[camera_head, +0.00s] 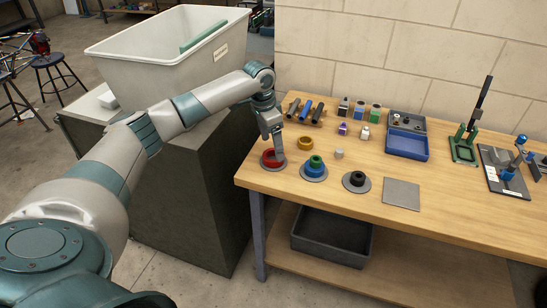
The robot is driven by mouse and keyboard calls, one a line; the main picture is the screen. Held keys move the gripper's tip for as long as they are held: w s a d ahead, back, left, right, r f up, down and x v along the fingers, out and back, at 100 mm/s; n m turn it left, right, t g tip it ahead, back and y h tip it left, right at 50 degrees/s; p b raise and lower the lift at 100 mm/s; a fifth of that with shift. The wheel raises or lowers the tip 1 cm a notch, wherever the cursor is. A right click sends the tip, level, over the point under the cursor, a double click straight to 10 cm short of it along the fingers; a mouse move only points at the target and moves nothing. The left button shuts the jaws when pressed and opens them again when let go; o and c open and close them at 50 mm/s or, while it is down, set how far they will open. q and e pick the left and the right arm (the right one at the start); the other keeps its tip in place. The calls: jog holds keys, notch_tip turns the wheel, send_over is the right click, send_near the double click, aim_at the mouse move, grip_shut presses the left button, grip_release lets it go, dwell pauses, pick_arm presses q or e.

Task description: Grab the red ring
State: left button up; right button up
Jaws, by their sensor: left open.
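The red ring (268,157) lies on a round grey base (279,164) near the left front corner of the wooden table. My left gripper (277,149) points down right at the ring, with its fingers over or beside the ring's right side. The fingers hide part of the ring, and I cannot tell whether they touch it. The left gripper is open. My right gripper does not show.
A yellow ring (305,143), a stack of green and blue rings (315,166) and a black ring (357,179) stand nearby. A grey plate (401,194) and a blue box (407,143) lie further right. A large bin (140,50) stands left of the table.

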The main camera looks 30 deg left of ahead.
aim_at(273, 151)
pick_arm(q)
notch_tip(273, 151, down, 3)
jog(key=shift+w+f+p, duration=0.1)
jog(key=shift+w+p, duration=0.05)
jog(key=shift+p, duration=0.55)
jog(key=shift+f, duration=0.65)
jog(key=shift+c, duration=0.6)
jog(key=shift+w, duration=0.1)
jog(key=c, duration=1.1)
jog(key=shift+r, duration=0.1)
jog(key=shift+c, duration=0.2)
